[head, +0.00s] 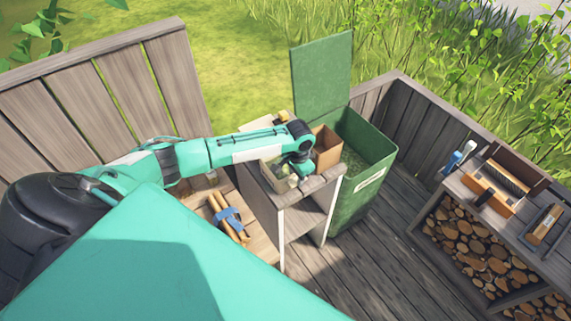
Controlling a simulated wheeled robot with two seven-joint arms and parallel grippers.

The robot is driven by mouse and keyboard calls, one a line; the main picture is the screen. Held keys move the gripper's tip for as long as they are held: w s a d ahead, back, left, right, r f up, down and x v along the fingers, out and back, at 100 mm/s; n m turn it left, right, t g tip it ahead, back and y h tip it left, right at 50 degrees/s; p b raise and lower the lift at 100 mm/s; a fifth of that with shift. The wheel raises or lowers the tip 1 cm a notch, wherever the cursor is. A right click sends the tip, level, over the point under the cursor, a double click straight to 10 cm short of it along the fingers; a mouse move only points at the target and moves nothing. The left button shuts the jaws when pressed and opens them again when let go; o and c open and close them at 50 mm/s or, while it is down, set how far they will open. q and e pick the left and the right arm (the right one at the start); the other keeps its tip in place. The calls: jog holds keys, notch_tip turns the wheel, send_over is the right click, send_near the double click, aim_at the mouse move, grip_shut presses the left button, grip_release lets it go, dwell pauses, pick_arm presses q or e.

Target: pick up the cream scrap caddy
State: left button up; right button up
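A pale cream open container (269,174), which looks like the scrap caddy, stands on top of the narrow wooden shelf unit. My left arm reaches over it from the left, and my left gripper (294,181) points down at its right side. The wrist and gripper hide part of the container. The fingers are too small and covered to tell whether they are open or shut, or whether they touch it. My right gripper is not in view.
A brown box (327,148) stands close behind the gripper. A green bin (365,190) with its lid (322,75) raised is just right of the shelf unit (310,190). Tied sticks (229,217) lie to the left. A log-filled bench (485,215) stands right, with open deck between.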

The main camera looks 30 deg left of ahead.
pick_arm(q)
grip_shut()
jog(key=shift+r, duration=0.15)
jog(key=shift+w+r+b, duration=0.1)
jog(key=shift+r+b, duration=0.2)
jog(key=shift+r, duration=0.65)
notch_tip(320, 180, up, 18)
jog(key=b, duration=0.3)
jog(key=shift+b, duration=0.4)
